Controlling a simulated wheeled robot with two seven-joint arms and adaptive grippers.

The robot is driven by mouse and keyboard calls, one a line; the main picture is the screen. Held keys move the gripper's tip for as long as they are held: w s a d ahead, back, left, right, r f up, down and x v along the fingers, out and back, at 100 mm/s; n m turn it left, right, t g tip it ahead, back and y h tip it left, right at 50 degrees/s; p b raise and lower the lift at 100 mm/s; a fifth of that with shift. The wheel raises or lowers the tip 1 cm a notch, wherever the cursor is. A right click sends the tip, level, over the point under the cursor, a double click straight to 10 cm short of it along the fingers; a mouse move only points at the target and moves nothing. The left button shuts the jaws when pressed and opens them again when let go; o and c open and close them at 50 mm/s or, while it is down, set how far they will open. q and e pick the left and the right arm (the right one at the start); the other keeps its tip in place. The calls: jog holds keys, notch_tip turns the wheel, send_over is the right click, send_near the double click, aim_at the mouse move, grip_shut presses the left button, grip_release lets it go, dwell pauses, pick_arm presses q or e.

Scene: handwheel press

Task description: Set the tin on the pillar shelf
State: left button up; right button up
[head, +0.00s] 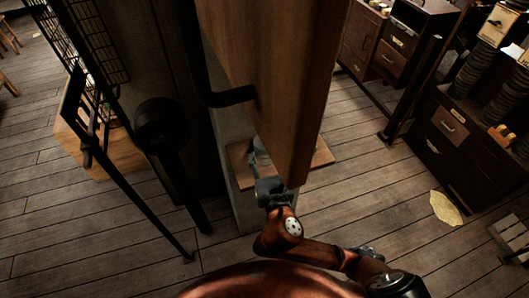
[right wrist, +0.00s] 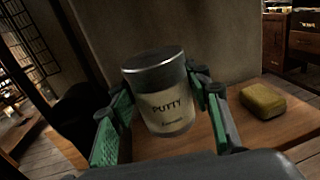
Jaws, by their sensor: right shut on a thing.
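The tin (right wrist: 160,100), a pale can with a dark metal lid and a "PUTTY" label, stands about upright between the green-padded fingers of my right gripper (right wrist: 163,92), which is shut on it. The wooden pillar shelf (right wrist: 226,142) shows under and behind the tin. I cannot tell whether the tin's base touches the board. In the head view my right gripper (head: 267,178) is at the front edge of the shelf (head: 237,168), partly under a large wooden panel, and the tin is mostly hidden. My left gripper is not in view.
A yellow-brown block (right wrist: 262,101) lies on the shelf to the right of the tin. The grey pillar (right wrist: 190,35) rises behind. A large wooden panel (head: 275,75) with a black bracket (head: 232,96) hangs over the shelf. Dark drawer cabinets (head: 450,135) stand at right.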

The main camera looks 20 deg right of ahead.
jog(key=w+f+b, duration=0.1)
jog(key=w+f, duration=0.2)
jog(key=w+d+f+b, duration=0.1)
jog(key=w+f, duration=0.1)
jog(key=w, duration=0.1)
jog(key=shift+d+f, duration=0.1)
jog(key=shift+f, duration=0.3)
jog(key=shift+w+f+b, duration=0.2)
jog(key=shift+f+b, duration=0.05)
jog(key=shift+b, duration=0.05)
jog(key=f, duration=0.1)
jog(key=f+b, duration=0.1)
jog(key=f, duration=0.1)
jog(key=shift+w+d+f+b, duration=0.1)
jog(key=shift+w+f+b, duration=0.15)
jog(key=shift+f+b, duration=0.05)
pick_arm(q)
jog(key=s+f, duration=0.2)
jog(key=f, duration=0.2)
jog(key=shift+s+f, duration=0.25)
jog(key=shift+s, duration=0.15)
pick_arm(e)
jog(key=shift+r, duration=0.1)
jog(key=o, duration=1.4)
jog(key=shift+f, duration=0.2)
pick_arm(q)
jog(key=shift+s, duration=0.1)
